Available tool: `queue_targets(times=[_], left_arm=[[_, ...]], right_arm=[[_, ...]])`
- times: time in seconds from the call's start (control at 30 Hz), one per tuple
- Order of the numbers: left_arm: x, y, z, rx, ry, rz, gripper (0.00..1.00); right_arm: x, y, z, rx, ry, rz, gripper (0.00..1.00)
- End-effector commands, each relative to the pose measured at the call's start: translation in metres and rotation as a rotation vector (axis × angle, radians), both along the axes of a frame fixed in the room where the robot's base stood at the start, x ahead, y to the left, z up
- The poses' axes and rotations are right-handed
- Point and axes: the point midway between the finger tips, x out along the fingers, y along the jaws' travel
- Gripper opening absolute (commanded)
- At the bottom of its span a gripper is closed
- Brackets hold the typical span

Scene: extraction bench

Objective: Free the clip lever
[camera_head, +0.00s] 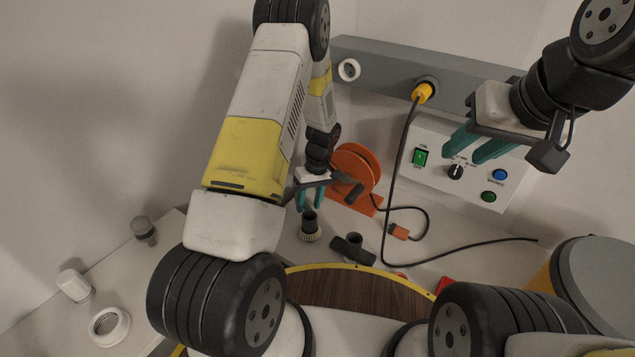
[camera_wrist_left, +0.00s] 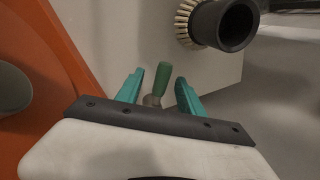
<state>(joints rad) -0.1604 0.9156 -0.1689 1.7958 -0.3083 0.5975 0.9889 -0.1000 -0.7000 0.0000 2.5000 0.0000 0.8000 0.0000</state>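A small lever with a green handle (camera_wrist_left: 162,78) and a metal foot, which I take for the clip lever, shows in the left wrist view. My left gripper (camera_wrist_left: 159,84) is open, with one teal finger on each side of the handle and visible gaps to it. In the head view my left gripper (camera_head: 309,200) points down beside the orange reel (camera_head: 357,165), and the lever cannot be made out there. My right gripper (camera_head: 478,146) is open and empty, in front of the control panel (camera_head: 425,180).
A round brush nozzle (camera_head: 311,233) stands close to my left gripper, and it also shows in the left wrist view (camera_wrist_left: 222,24). A dark tee-shaped fitting (camera_head: 353,247) lies nearby. A black cable (camera_head: 389,190) runs from a yellow plug (camera_head: 423,93) across the bench. A grey-lidded drum (camera_head: 600,275) stands right.

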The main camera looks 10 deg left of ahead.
Motion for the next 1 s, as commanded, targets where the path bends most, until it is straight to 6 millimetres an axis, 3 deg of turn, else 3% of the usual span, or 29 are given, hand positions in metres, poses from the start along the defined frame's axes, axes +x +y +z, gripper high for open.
queue_targets(times=[0.27,0.7,1.0], left_arm=[[0.0,0.001,0.002,0.001,0.0,-0.001,0.44],[0.009,-0.01,0.065,0.0,-0.002,0.0,0.44],[0.009,-0.012,0.077,0.001,0.001,-0.001,0.44]], right_arm=[[0.0,0.0,0.0,0.0,0.0,0.0,0.36],[0.0,0.0,0.0,0.0,0.0,0.0,0.36],[0.0,0.0,0.0,0.0,0.0,0.0,0.36]])
